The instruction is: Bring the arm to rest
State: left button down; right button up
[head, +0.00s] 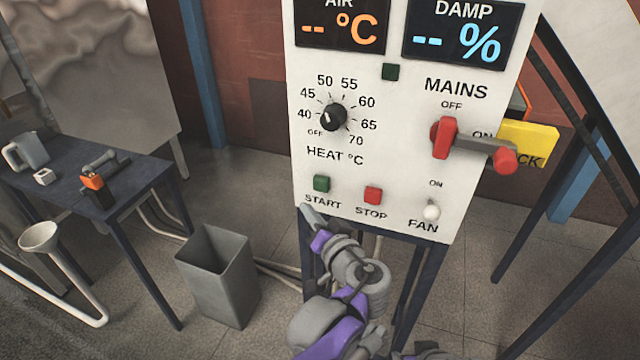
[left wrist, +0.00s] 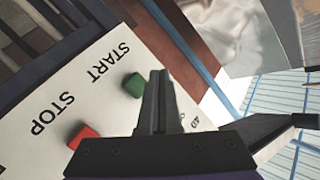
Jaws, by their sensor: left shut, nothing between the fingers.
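My left arm comes up from the bottom of the head view, purple and grey. Its gripper (head: 309,215) is shut and empty, just below the green START button (head: 322,184) of the white control panel (head: 400,185). In the left wrist view the closed fingers (left wrist: 158,78) show beside the green button (left wrist: 133,85) in the picture; I cannot tell whether they touch the panel. The red STOP button (head: 373,195) also shows in the left wrist view (left wrist: 82,137). My right gripper is not in view.
The red mains lever (head: 505,161) sticks out from the panel on the right, near a yellow tag (head: 528,143). A white fan switch (head: 431,210) and a black heat dial (head: 333,117) are on the panel. A grey bin (head: 222,275) and blue table (head: 60,185) stand left.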

pick_arm(q)
jog(key=s+a+f+n+g+h, duration=0.25)
jog(key=s+a+f+g, duration=0.55)
jog(key=s+a+f, duration=0.65)
jog(key=s+a+f+h, duration=0.1)
jog(key=s+h, duration=0.3)
jog(key=s, duration=0.4)
jog(key=shift+f+g, duration=0.4)
jog(key=shift+f, duration=0.5)
jog(key=shift+a+h, duration=0.1)
jog(key=shift+h, duration=0.15)
